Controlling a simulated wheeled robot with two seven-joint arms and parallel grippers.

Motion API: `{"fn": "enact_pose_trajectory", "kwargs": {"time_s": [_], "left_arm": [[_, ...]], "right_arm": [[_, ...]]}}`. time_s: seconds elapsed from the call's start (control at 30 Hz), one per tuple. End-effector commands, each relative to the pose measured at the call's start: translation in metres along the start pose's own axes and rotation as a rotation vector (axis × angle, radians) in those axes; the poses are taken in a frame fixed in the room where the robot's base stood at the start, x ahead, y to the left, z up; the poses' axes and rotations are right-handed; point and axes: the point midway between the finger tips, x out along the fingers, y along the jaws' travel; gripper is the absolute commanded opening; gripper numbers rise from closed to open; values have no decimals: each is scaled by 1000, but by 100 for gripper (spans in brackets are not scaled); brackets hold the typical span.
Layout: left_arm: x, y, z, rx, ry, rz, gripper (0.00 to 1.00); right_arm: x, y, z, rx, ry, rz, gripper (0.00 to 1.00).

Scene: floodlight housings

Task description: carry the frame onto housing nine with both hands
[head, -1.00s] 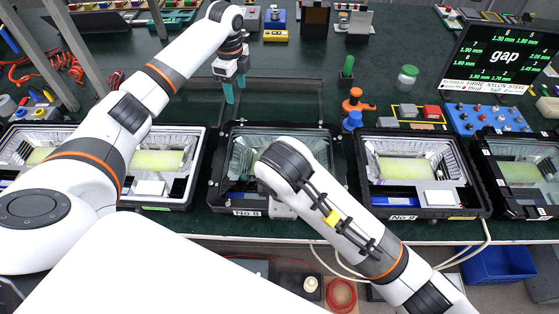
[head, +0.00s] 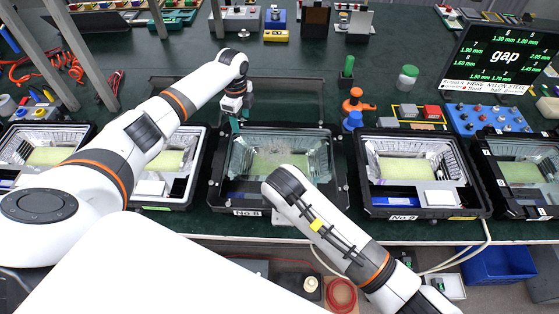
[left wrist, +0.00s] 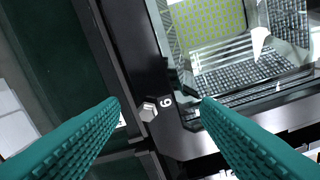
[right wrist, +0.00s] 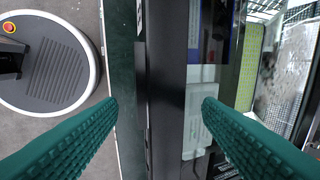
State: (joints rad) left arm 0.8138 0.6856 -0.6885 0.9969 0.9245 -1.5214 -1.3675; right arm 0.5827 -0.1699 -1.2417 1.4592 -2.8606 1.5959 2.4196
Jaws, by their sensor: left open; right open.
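The middle housing (head: 215,190) is black. A dark frame (head: 335,135) with a clear pane appears to lie over its opening, and its seating is too small to judge. The front label (head: 247,212) is hard to read. My left gripper (head: 236,124) is at the back left corner of this housing. In the left wrist view its open fingers (left wrist: 160,108) straddle a black edge with a hex bolt (left wrist: 147,111) and a digit like 6 or 9. My right gripper's tips are hidden by its arm in the head view. In the right wrist view its open fingers (right wrist: 160,106) are either side of a dark edge (right wrist: 167,85).
A black-rimmed housing (head: 478,205) stands close on the right, and a white-lined one (head: 200,150) on the left. Orange and blue knobs (head: 353,121) stand behind the gap on the right.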

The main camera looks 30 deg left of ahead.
Motion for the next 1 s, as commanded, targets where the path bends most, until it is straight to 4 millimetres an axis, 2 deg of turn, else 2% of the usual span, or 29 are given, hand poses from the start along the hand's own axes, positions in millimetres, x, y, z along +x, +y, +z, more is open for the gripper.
{"fn": "enact_pose_trajectory", "kwargs": {"time_s": [0.13,0.4,0.47,0.5,0.8,1.0], "left_arm": [[0,0,0,0,0,0,55],[0,0,0,0,0,0,11],[0,0,0,0,0,0,1],[0,0,0,0,0,0,0],[-3,0,0,1,0,1,0],[-16,0,0,2,0,1,0]], "right_arm": [[0,0,0,0,0,0,58],[0,0,0,0,0,0,14],[0,0,0,0,0,0,4],[0,0,0,0,0,0,0],[-3,-1,0,1,-1,-1,0],[-15,-5,0,1,0,-1,0]]}}
